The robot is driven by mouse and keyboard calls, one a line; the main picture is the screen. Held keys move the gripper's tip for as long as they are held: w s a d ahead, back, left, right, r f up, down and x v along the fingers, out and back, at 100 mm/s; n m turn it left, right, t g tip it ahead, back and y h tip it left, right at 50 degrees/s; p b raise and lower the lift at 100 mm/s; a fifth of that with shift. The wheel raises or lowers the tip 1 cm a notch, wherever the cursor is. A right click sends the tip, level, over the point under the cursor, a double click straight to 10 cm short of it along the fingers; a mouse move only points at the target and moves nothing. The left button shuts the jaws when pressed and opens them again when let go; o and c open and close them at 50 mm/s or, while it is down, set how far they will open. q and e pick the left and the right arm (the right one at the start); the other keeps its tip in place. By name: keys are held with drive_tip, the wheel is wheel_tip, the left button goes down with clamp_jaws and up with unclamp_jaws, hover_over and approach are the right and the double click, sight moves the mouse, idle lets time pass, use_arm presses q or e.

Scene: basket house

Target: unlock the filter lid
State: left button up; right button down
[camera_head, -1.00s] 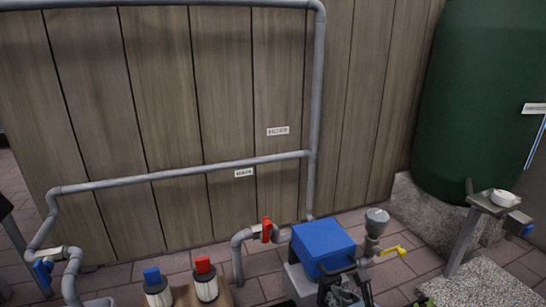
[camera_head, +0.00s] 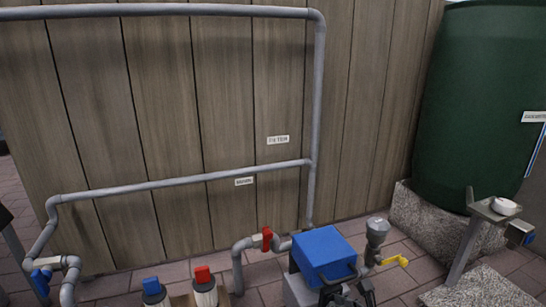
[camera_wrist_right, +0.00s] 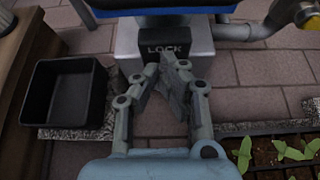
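The filter lid (camera_head: 325,252) is a blue box-like cover on a grey filter body (camera_head: 299,289) in the lower middle of the head view. A black part with a handle shape lies at its front edge. In the right wrist view, a black plate marked LOCK (camera_wrist_right: 168,48) sits on the front of the grey body. My right gripper (camera_wrist_right: 162,76) is just in front of and below this plate. My left gripper is not in view.
A pipe with a red valve handle (camera_head: 267,239) stands left of the filter; a grey funnel (camera_head: 377,230) and yellow handle (camera_head: 396,261) are to its right. In the wrist view, a black bin (camera_wrist_right: 66,93) is at left and a seedling tray (camera_wrist_right: 280,152) at lower right.

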drive_tip(key=shift+w+d, duration=0.25)
drive_tip(key=shift+d, duration=0.35)
drive_tip(key=shift+w+d+f, duration=0.1)
drive_tip(key=shift+d, duration=0.1)
drive_tip(key=s+d, duration=0.2)
drive_tip(key=s, duration=0.3)
drive_tip(key=shift+s+d+r+p, duration=0.15)
drive_tip(key=shift+s+r+p, duration=0.2)
drive_tip(key=shift+r+p, duration=0.1)
idle(0.3)
drive_tip(key=shift+w+a+f+b, duration=0.1)
drive_tip(key=shift+w+a+b, duration=0.05)
drive_tip(key=shift+w+a, duration=0.6)
drive_tip(key=shift+w+a+f+b, duration=0.15)
drive_tip(key=shift+w+a, duration=0.4)
drive_tip(key=shift+w, duration=0.4)
drive_tip(key=shift+w+a+r+b, duration=0.1)
drive_tip(key=shift+w+a+b, duration=0.05)
drive_tip(key=shift+w+a, duration=0.6)
